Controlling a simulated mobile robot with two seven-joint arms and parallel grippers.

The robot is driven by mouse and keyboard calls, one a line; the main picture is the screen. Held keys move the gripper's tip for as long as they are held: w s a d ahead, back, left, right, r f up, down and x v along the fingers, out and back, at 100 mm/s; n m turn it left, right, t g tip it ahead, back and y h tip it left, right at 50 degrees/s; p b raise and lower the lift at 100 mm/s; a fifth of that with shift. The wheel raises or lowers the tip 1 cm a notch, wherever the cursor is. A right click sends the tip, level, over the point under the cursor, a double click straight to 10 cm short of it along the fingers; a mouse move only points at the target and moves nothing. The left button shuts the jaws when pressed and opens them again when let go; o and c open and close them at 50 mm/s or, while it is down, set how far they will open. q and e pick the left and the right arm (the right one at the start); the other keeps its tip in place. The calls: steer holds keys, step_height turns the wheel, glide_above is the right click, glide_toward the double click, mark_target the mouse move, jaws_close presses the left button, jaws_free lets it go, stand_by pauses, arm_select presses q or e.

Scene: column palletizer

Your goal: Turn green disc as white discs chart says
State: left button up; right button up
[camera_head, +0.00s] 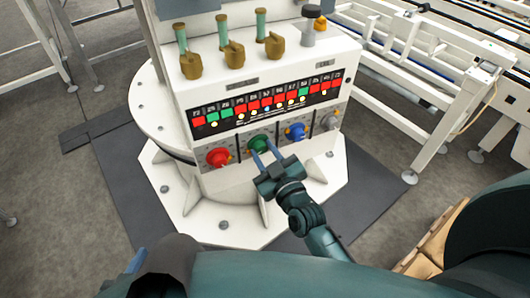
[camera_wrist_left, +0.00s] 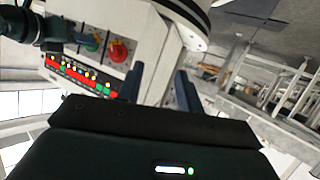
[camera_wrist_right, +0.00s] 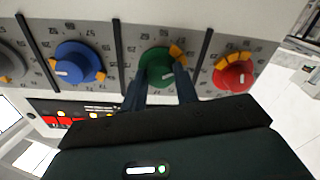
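The green disc (camera_head: 259,143) is a round knob on the front of the white machine, between a red disc (camera_head: 219,157) and a blue disc (camera_head: 296,131). In the right wrist view the green disc (camera_wrist_right: 154,68) has an orange mark at its upper right. My right gripper (camera_head: 266,153) is at the green disc, its fingers apart on either side of its lower part; contact is unclear. A chart panel (camera_head: 265,103) above the discs shows red and green numbered cells with small pale dots below them. My left gripper (camera_wrist_left: 160,88) is open and empty, away from the discs.
A grey disc (camera_head: 329,121) sits right of the blue one. White rail frames (camera_head: 440,70) stand at the right. A wooden pallet (camera_head: 432,244) lies at the lower right.

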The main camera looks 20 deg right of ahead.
steer(key=c, duration=0.4)
arm_select(q)
steer(key=shift+d+r, duration=0.1)
steer(key=shift+r, duration=0.05)
arm_select(e)
steer(key=shift+m, duration=0.4)
